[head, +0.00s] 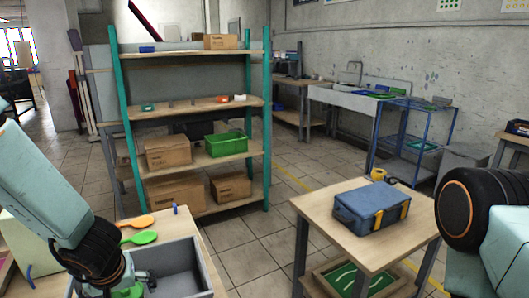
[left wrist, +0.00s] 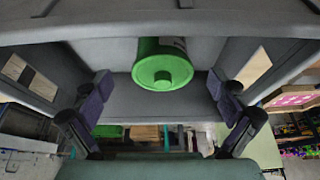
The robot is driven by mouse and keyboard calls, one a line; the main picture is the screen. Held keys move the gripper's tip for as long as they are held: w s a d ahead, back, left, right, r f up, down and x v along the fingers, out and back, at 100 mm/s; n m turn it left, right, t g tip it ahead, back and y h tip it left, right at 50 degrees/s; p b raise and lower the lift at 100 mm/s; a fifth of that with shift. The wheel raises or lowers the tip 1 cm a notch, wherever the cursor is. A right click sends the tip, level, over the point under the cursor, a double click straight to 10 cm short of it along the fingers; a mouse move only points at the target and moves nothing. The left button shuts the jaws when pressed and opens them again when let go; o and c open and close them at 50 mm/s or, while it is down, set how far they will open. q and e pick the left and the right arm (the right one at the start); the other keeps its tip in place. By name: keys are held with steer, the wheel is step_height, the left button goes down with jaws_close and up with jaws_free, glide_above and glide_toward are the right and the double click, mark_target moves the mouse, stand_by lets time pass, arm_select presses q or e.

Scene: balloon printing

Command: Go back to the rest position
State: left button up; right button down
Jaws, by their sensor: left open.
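My left gripper (left wrist: 162,92) is open, with its two dark fingers apart on either side of the left wrist view. A green round-ended object (left wrist: 163,68) lies ahead, in line with the gap between the fingers, and the gripper is not closed on it. In the head view my left arm reaches down to a grey bin (head: 185,252) at the lower left. Part of a green object (head: 128,291) shows there, mostly hidden by the wrist. My right arm shows at the right edge, but its gripper is out of view.
An orange paddle (head: 137,221) and a green paddle (head: 140,238) lie behind the bin on the table. A blue case (head: 371,207) sits on a wooden table at the right. A shelf (head: 190,109) with boxes and a green crate (head: 226,144) stands behind. Floor between is clear.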

mark_target(126, 294)
arm_select(q)
steer(key=b+x, duration=0.3)
steer(key=x, duration=0.4)
steer(key=shift+s, duration=0.1)
steer(key=shift+r+p, duration=0.3)
steer(key=shift+r, duration=0.2)
steer(key=shift+r+p, duration=0.35)
steer(key=shift+r, duration=0.05)
steer(key=shift+d+r, duration=0.1)
steer(key=shift+r, duration=0.05)
